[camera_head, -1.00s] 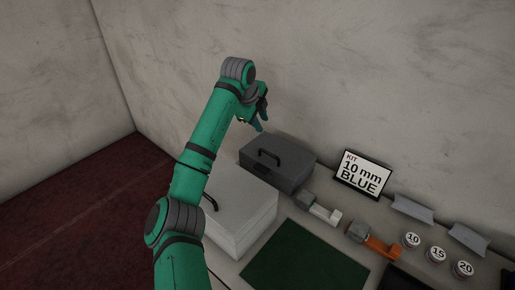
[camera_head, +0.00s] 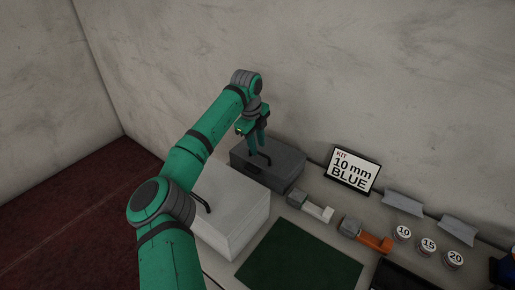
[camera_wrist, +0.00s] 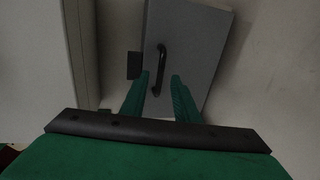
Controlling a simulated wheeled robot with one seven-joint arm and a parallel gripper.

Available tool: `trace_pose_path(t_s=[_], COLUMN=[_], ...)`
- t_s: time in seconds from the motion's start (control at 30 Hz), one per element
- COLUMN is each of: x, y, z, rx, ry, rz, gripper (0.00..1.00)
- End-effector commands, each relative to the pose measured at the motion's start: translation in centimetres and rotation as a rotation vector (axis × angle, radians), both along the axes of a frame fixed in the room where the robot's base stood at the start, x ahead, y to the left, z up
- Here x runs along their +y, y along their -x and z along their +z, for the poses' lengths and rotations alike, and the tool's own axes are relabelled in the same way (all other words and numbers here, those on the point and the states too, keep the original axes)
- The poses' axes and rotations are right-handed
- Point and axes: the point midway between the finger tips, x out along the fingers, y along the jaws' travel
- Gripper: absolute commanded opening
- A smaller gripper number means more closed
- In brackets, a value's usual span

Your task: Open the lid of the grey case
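The grey case (camera_head: 287,169) stands closed at the back of the table with a black bar handle (camera_head: 262,159) on its lid. My gripper (camera_head: 257,152) is over the lid, its fingers pointing down at the handle. In the wrist view, the grey case (camera_wrist: 205,45) fills the upper middle and its handle (camera_wrist: 161,62) runs toward the fingertips. The two green fingers of my gripper (camera_wrist: 160,80) are spread apart, with the handle's near end between them. I cannot tell how far above the lid the fingertips are.
A white case (camera_head: 235,215) with a black handle stands in front of the grey case. To the right are a sign (camera_head: 352,172), a grey-and-white tool (camera_head: 311,207), an orange tool (camera_head: 367,236), round labelled jars (camera_head: 428,245) and a dark green mat (camera_head: 300,257).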

Motion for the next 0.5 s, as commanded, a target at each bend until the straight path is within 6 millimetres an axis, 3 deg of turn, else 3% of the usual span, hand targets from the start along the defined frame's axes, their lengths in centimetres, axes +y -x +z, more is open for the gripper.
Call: trace_pose_path(t_s=[0.2, 0.5], x=[-0.2, -0.2], y=[-0.3, -0.4], z=[-1.9, -2.3], rx=[-0.001, -0.001], ry=[-0.001, -0.001], rz=[0.0, 0.0], gripper=[0.28, 0.28])
